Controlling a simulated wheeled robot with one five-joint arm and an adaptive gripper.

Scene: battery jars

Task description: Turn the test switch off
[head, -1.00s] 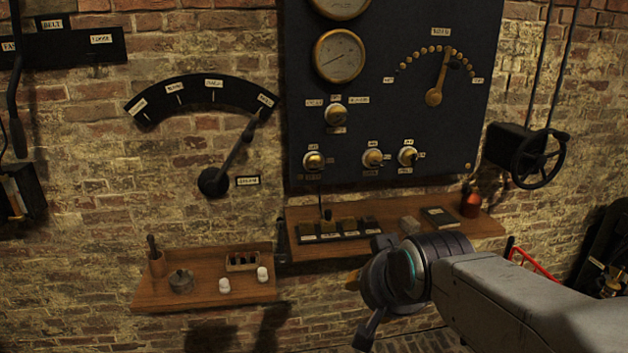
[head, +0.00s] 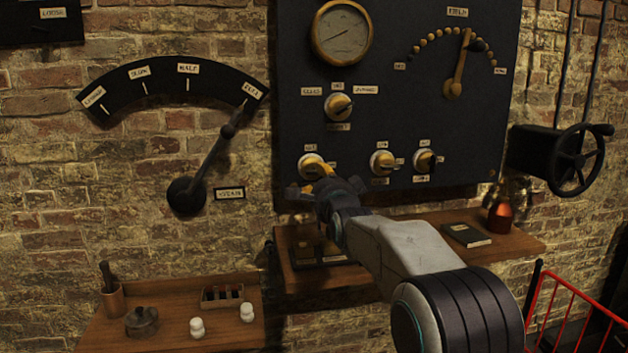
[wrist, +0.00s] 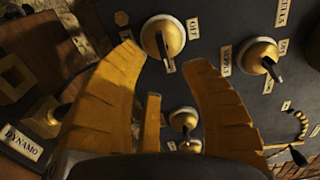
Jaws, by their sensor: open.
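The lower-left brass knob (head: 311,165) on the dark panel (head: 480,110) sits under a small label reading OFF. Its name plate is hidden behind my gripper, so I cannot read whether it is the test switch. In the wrist view this knob (wrist: 162,37) lies just beyond my fingertips; its dark pointer is turned away from the OFF label (wrist: 192,28), toward another label I cannot read. My gripper (head: 322,180) is in front of it, with yellow fingers (wrist: 163,62) spread apart and nothing between them. I cannot tell whether they touch the knob.
The supply knob (head: 338,106) is above; two more knobs (head: 383,161) (head: 426,160) are to the right. A wooden shelf (head: 375,285) with blocks, a book (head: 466,235) and a copper bottle (head: 499,217) lies below. A handwheel (head: 577,160) is at the right.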

